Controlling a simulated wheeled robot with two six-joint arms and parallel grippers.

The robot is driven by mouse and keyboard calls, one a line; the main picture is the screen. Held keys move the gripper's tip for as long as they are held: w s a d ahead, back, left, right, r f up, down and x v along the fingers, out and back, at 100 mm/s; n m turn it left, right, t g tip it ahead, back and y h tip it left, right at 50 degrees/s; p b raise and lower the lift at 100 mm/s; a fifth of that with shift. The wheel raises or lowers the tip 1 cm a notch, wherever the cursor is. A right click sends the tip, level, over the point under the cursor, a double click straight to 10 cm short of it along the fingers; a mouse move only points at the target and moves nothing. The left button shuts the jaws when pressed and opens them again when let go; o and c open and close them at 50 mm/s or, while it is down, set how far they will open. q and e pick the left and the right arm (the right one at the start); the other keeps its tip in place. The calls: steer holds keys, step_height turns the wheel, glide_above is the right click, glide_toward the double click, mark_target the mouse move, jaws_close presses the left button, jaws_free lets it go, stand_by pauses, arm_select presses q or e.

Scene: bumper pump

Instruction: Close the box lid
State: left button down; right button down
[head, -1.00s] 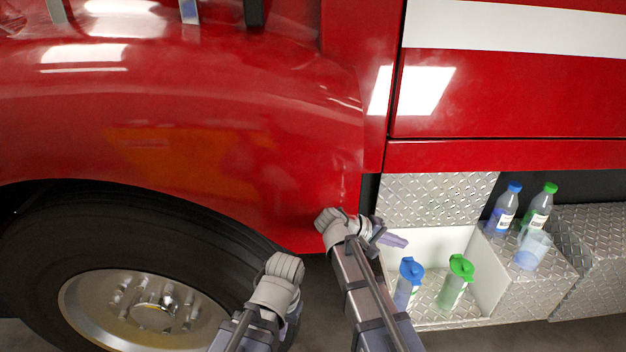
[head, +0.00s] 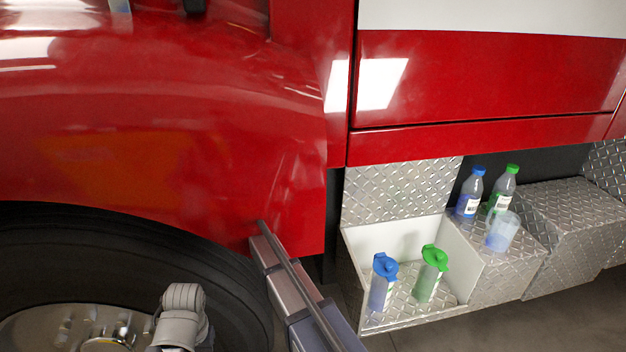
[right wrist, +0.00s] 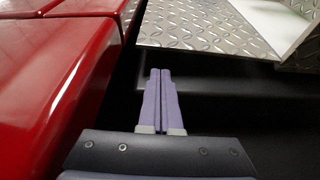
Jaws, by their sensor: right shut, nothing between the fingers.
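The box (head: 465,312) has diamond-plate outside and a white inside, and it is open. Its diamond-plate lid (head: 400,192) stands upright at the back. A blue-topped bottle (head: 382,285) and a green-topped bottle (head: 429,278) stand inside. In the right wrist view my right gripper (right wrist: 160,75) is shut and empty, over a dark space. The lid's diamond plate (right wrist: 205,22) shows beyond the fingertips, apart in the picture.
The red truck panel (head: 160,130) and black tyre (head: 225,265) fill the left side. A blue-capped bottle (head: 468,195), a green-capped bottle (head: 503,190) and a clear cup (head: 501,232) stand on the plate ledge right of the box. Another diamond-plate block (head: 570,215) stands further right.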

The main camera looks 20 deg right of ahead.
steer(key=d, duration=0.7)
steer(key=shift+w+r, duration=0.1)
steer(key=shift+w, duration=0.25)
steer(key=shift+s, duration=0.15)
